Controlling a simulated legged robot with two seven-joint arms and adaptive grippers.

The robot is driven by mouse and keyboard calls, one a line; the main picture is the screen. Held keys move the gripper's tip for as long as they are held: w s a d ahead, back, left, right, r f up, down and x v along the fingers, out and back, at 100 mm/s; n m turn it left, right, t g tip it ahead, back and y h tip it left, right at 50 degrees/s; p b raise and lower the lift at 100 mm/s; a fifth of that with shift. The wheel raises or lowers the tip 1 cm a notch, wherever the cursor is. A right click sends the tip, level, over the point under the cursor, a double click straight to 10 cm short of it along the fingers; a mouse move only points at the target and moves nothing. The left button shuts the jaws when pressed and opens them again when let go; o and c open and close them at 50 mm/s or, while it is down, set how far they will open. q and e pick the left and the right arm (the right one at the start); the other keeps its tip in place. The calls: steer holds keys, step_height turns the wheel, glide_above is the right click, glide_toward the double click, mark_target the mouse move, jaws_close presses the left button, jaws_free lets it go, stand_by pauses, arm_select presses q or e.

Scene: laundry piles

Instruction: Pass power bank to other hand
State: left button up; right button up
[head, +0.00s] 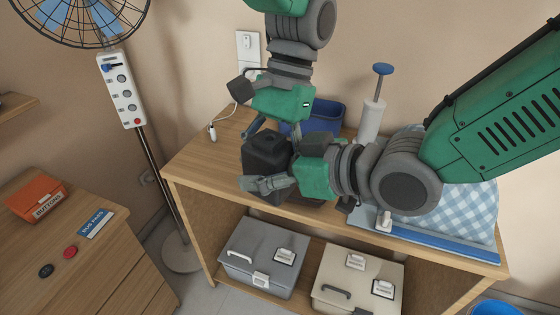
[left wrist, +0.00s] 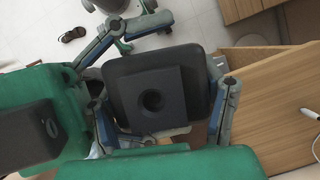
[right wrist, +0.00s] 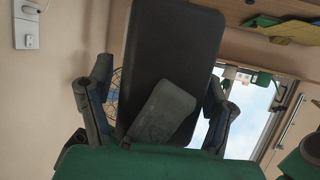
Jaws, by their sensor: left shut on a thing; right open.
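The power bank (head: 267,151) is a black block held above the front part of the shelf top. My left gripper (head: 273,133) comes down from above and is shut on it. In the left wrist view the block (left wrist: 128,83) fills the space between the fingers, with a dark square part and a round recess facing the camera. My right gripper (head: 262,184) is open, close in front of and below the block. In the right wrist view the dark slab (right wrist: 172,50) rises between its spread fingers, with a grey block in front; contact cannot be told.
A blue bin (head: 328,113), white pump bottle (head: 371,120) and checked cushion (head: 465,212) stand behind or right of my grippers. Grey (head: 262,252) and cream (head: 352,280) boxes sit on the lower shelf. The shelf top's left end is mostly clear. A fan (head: 121,90) stands left.

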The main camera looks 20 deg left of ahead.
arm_select(q)
steer(key=shift+d, duration=0.1)
arm_select(e)
steer(key=shift+d, duration=0.1)
steer(key=c, duration=1.5)
arm_select(q)
steer(key=o, duration=1.5)
steer(key=shift+d, duration=0.1)
steer(key=shift+r, duration=0.15)
